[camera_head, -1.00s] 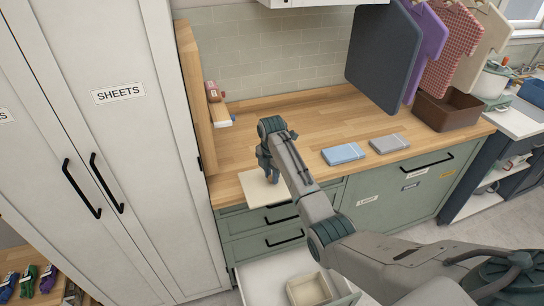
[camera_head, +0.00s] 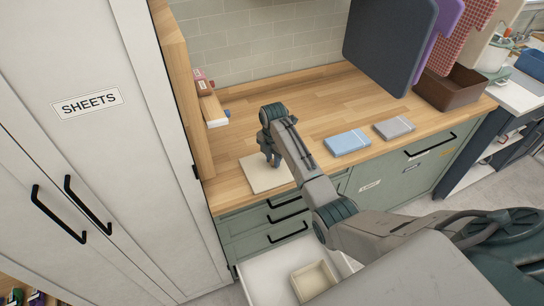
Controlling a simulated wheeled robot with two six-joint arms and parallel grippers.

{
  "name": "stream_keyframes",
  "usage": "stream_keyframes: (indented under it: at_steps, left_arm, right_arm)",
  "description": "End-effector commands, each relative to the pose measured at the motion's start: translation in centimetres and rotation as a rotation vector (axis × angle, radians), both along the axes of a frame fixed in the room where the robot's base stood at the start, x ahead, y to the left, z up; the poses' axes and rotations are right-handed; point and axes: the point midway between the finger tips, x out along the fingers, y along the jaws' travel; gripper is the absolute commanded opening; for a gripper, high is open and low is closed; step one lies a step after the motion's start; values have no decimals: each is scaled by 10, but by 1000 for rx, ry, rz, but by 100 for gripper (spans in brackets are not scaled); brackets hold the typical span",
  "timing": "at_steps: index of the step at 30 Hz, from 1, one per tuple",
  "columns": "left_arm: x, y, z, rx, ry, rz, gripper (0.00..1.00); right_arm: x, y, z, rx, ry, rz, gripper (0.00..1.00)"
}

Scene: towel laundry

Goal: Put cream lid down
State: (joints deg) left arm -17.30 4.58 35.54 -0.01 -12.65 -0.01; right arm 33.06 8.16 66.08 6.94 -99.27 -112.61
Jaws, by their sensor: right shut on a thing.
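The cream lid (camera_head: 259,179) is a flat, pale square at the front left of the wooden counter (camera_head: 318,113). My right gripper (camera_head: 273,163) points down at the lid's upper part and is shut on it. The lid looks level and at or just above the counter top; I cannot tell if it touches. The fingertips are small and partly hidden by the gripper body. My left gripper is not in view.
An open drawer (camera_head: 266,279) below holds a cream open box (camera_head: 314,281). A blue folded towel (camera_head: 347,142) and a grey one (camera_head: 394,128) lie right of the gripper. A brown bin (camera_head: 452,88) stands farther right. A tall cabinet (camera_head: 95,150) borders the left.

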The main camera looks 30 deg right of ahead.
Motion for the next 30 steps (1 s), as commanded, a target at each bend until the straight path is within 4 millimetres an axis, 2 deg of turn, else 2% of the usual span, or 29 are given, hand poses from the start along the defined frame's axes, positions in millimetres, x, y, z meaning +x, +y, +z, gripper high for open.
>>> stream_keyframes:
  at_steps: [1, 2, 5, 13, 17, 20, 26, 28, 30]
  left_arm:
    - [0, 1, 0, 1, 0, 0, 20]
    - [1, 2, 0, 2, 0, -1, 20]
    - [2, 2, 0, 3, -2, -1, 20]
    - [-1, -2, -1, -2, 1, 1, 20]
    - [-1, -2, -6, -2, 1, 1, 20]
    - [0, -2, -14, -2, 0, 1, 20]
    - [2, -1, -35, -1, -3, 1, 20]
    - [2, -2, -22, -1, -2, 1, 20]
    - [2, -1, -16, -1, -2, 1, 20]
  right_arm:
    - [0, 0, 0, 0, 0, 0, 0]
    - [0, 0, 0, 0, 1, 0, 28]
    - [0, 0, 0, 0, 1, -1, 46]
    - [0, 0, 0, 0, 1, -1, 46]
    - [1, -1, 7, -1, -1, -1, 46]
    - [1, -1, 21, -2, -5, 0, 46]
    - [2, -1, 65, -1, -6, -1, 46]
    - [1, 0, 90, 0, -3, -1, 46]
    - [1, 0, 104, 0, -1, -1, 46]
